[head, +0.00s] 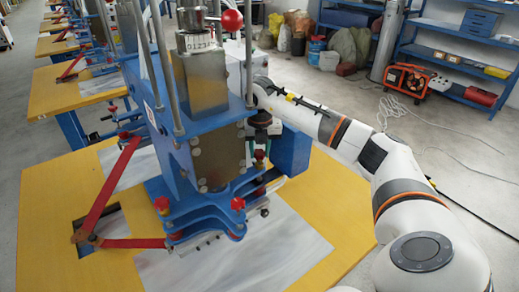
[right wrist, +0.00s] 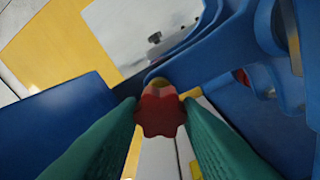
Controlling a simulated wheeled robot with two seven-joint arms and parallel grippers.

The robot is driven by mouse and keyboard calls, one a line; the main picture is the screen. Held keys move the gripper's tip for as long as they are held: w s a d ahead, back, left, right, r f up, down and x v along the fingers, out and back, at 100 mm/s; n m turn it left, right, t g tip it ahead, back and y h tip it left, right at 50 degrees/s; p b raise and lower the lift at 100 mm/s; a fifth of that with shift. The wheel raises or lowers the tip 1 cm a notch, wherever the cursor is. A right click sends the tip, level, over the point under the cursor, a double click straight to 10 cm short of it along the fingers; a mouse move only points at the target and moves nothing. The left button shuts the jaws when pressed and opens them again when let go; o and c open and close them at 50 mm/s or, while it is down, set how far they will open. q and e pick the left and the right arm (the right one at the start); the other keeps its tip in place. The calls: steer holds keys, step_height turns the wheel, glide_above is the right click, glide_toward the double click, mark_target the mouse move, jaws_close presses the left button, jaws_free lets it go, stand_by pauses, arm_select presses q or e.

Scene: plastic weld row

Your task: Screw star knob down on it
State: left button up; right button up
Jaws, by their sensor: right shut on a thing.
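The red star knob (right wrist: 160,111) sits between the two green finger pads of my right gripper (right wrist: 161,118) in the right wrist view. The gripper is shut on it. Just beyond the knob is a rounded blue bracket (right wrist: 205,65) with a yellowish collar at its end. In the head view my right gripper (head: 259,136) points down at the right side of the blue welding machine (head: 190,150), with the small red knob (head: 259,155) below it. The machine partly hides my gripper's far side. My left gripper is not in view.
More red star knobs, one at the front left (head: 162,203) and one at the front right (head: 238,203), stand on the blue clamp plates. A red lever arm (head: 108,190) reaches left over the yellow table (head: 45,215). Blue shelves (head: 450,55) stand behind.

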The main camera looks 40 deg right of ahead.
steer(key=shift+f, duration=0.4)
stand_by(0.8)
